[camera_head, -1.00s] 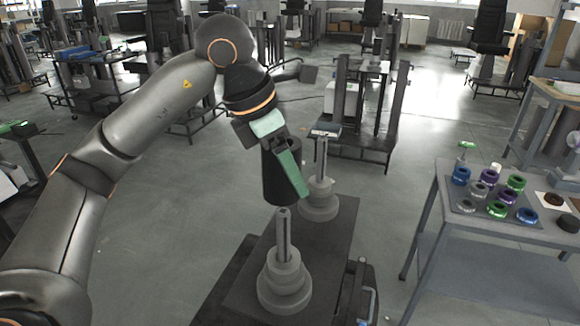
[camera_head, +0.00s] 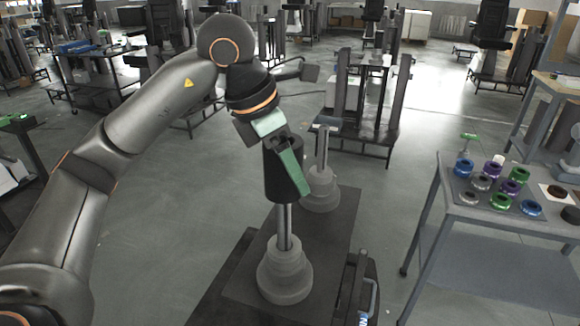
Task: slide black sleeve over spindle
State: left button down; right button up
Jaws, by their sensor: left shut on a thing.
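The black sleeve (camera_head: 279,178) is a dark upright cylinder held above the near spindle (camera_head: 284,228). The spindle is a grey upright rod on a stepped round grey base (camera_head: 285,274). The sleeve's lower end hides the rod's tip; I cannot tell whether it is around the tip or just in front of it. My left gripper (camera_head: 291,168), with green fingers, is shut on the sleeve from above and the right. A second spindle (camera_head: 321,160) stands behind to the right, partly hidden by the gripper. My right gripper is not in view.
Both spindles stand on a dark platform (camera_head: 338,230). A grey table (camera_head: 462,218) at the right holds several blue, purple, green and grey rings and a dark ring. Open floor lies between platform and table. Other lift columns stand behind.

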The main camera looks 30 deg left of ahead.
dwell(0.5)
pick_arm(q)
jog(key=b, duration=0.4)
send_over(290, 225)
jog(key=w, duration=0.1)
jog(key=shift+a+f, duration=0.15)
jog(key=shift+f, duration=1.15)
jog(key=shift+a+f, duration=0.15)
jog(key=shift+f, duration=1.1)
jog(key=shift+f+b, duration=0.7)
jog(key=shift+b, duration=0.05)
jog(key=shift+f, duration=0.25)
jog(key=shift+f+b, duration=0.75)
jog(key=shift+b, duration=0.05)
jog(key=shift+f+b, duration=0.95)
jog(key=shift+f, duration=0.2)
jog(key=shift+f+b, duration=0.6)
jog(key=shift+f, duration=0.15)
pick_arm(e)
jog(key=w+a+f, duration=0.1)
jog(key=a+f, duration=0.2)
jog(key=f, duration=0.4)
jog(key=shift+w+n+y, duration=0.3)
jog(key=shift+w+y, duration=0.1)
